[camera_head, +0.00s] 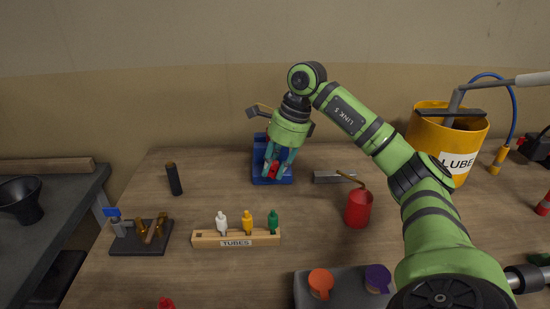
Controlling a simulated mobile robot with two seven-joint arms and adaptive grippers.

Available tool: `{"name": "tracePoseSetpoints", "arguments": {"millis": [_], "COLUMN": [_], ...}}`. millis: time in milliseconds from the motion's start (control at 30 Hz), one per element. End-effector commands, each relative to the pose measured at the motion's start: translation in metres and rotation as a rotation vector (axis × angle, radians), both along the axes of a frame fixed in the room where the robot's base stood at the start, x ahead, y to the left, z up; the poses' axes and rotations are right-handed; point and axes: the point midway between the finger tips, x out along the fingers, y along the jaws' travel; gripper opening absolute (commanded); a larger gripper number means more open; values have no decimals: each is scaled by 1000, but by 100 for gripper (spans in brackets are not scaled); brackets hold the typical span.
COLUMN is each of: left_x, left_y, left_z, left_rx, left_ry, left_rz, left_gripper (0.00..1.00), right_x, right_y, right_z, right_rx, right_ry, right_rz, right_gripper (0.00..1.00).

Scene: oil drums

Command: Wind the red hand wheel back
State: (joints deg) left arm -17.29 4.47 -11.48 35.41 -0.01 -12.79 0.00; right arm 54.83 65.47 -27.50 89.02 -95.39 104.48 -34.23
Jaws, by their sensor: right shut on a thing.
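The blue device (260,158) stands at the back middle of the wooden table. A small part of the red hand wheel (272,168) shows at its front, between my gripper's fingers. My right gripper (277,169) reaches down from above with its teal fingers shut on the red hand wheel. The fingers and the wrist hide most of the wheel and part of the blue device. My left gripper is not in view.
A grey block (333,177) and a red can (358,209) stand to the right. A wooden rack (205,240) with tubes is in front. A black cylinder (174,179) stands left. A yellow drum (423,131) is at the back right.

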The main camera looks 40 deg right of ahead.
Motion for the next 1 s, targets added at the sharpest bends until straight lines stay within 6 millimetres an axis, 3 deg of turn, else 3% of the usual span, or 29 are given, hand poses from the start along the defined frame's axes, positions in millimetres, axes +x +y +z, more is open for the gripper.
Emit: {"name": "tracePoseSetpoints", "arguments": {"millis": [33,400,700,1000], "left_x": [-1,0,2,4], "left_y": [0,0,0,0], "left_z": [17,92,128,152], "left_rx": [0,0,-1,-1], "left_ry": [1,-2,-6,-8], "left_rz": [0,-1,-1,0], "left_gripper": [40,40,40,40], "right_x": [0,4,7,10], "right_y": [2,6,9,12], "right_z": [8,10,5,2], "right_rx": [-20,-257,-477,-699], "right_ry": [23,221,404,585], "right_rz": [2,4,2,-1], "right_gripper": [0,0,0,0]}}
